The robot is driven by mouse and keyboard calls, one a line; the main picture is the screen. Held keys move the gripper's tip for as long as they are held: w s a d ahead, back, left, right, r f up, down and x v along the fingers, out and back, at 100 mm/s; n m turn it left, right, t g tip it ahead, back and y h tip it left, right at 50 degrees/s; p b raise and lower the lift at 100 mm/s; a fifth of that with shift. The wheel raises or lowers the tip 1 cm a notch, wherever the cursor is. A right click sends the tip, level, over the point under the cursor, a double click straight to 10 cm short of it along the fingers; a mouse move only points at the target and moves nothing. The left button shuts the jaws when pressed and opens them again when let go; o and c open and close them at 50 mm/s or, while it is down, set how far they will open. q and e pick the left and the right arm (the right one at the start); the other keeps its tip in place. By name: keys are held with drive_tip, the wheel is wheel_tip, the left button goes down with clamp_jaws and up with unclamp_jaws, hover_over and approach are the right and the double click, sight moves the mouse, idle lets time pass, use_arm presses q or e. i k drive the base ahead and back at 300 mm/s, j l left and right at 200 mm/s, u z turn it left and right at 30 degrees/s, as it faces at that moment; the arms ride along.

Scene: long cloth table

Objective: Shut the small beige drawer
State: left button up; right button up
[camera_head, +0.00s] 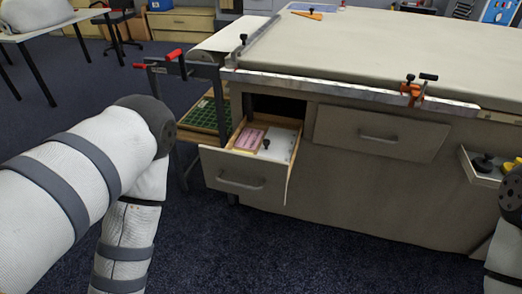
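The small beige drawer (242,180) is pulled out of the left end of the long table's cabinet. Its front has a metal handle (240,183) and looks tilted in the picture. Inside lie a pink item (249,139) and a white item (279,145) with a dark knob. My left arm covers the left side of the view, and its gripper is not visible. My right arm shows only at the right edge, and its gripper is not visible either. Neither arm is seen touching the drawer.
A second beige drawer front (379,133) sits to the right of the open one. The long cloth table (400,50) has a metal rail and clamps along its edge. A green tray (207,113) stands left of the drawer. Blue carpet (300,250) in front is clear.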

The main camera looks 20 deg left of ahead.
sight(265, 178)
drive_tip(key=i+j+u, duration=0.1)
drive_tip(key=i+u, duration=0.35)
drive_tip(key=i+l+u, duration=0.2)
drive_tip(key=i+u, duration=0.3)
drive_tip(key=i, duration=0.2)
drive_tip(key=k, duration=0.5)
